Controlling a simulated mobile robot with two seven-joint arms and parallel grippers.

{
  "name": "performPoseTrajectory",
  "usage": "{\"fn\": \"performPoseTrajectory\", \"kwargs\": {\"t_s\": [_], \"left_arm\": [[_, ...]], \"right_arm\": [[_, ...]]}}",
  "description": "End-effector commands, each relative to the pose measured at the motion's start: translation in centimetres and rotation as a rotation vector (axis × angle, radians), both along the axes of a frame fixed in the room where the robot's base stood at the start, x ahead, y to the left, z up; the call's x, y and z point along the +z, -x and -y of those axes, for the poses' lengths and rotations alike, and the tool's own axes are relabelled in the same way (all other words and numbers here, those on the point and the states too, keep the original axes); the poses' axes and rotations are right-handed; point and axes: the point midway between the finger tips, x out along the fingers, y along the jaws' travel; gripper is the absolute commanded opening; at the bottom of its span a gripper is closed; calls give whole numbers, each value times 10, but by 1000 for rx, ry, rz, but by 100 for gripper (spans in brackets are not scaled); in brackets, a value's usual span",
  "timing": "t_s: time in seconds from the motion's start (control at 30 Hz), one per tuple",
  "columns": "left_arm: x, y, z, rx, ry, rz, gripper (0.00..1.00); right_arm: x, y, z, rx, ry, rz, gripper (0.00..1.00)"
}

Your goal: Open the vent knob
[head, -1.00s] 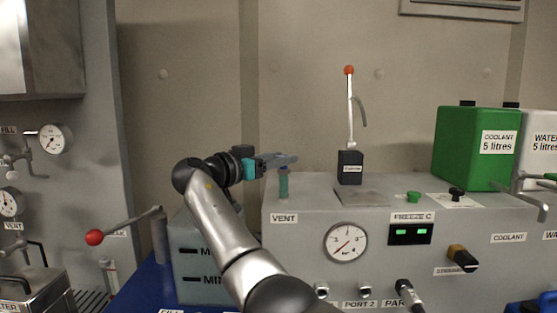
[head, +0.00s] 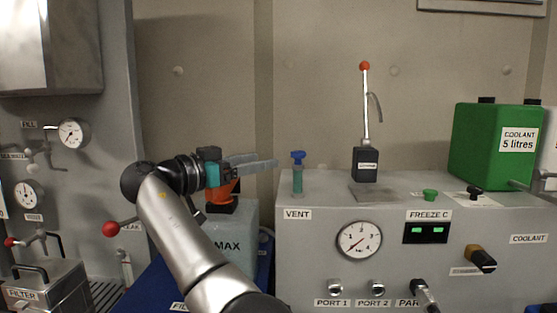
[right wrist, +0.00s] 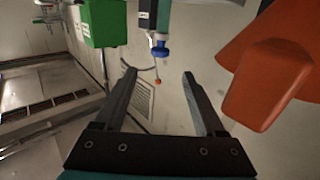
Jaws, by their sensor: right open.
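The vent knob (head: 298,157) is a small blue cap on a green stem above the VENT label on the grey panel. My right gripper (head: 268,162) is just left of the knob, apart from it, with its fingers pointing right. In the right wrist view the blue knob (right wrist: 160,51) shows ahead of my right gripper (right wrist: 159,74), roughly in line with the gap between its fingers. The fingers are spread and nothing is between them. My left gripper is not in view.
An orange part (head: 222,194) stands on the MAX tank (head: 235,225) below my right gripper; a large orange shape (right wrist: 268,82) is close beside the fingers in the wrist view. A lever pump (head: 366,165) and a green coolant container (head: 492,145) are further right.

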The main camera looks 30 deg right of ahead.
Motion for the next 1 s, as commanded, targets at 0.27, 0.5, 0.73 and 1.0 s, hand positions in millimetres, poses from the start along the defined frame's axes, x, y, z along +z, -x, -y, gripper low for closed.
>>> {"fn": "performPoseTrajectory", "kwargs": {"t_s": [0.27, 0.5, 0.73, 1.0], "left_arm": [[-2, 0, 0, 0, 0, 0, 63], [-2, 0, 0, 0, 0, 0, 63], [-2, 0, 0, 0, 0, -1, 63], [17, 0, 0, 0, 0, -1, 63]], "right_arm": [[0, 9, -40, 1, 1, 1, 72], [1, 11, -46, -1, 1, 2, 72], [1, 10, -46, -1, 1, 1, 72], [20, 10, -45, -1, 1, 1, 72]]}}
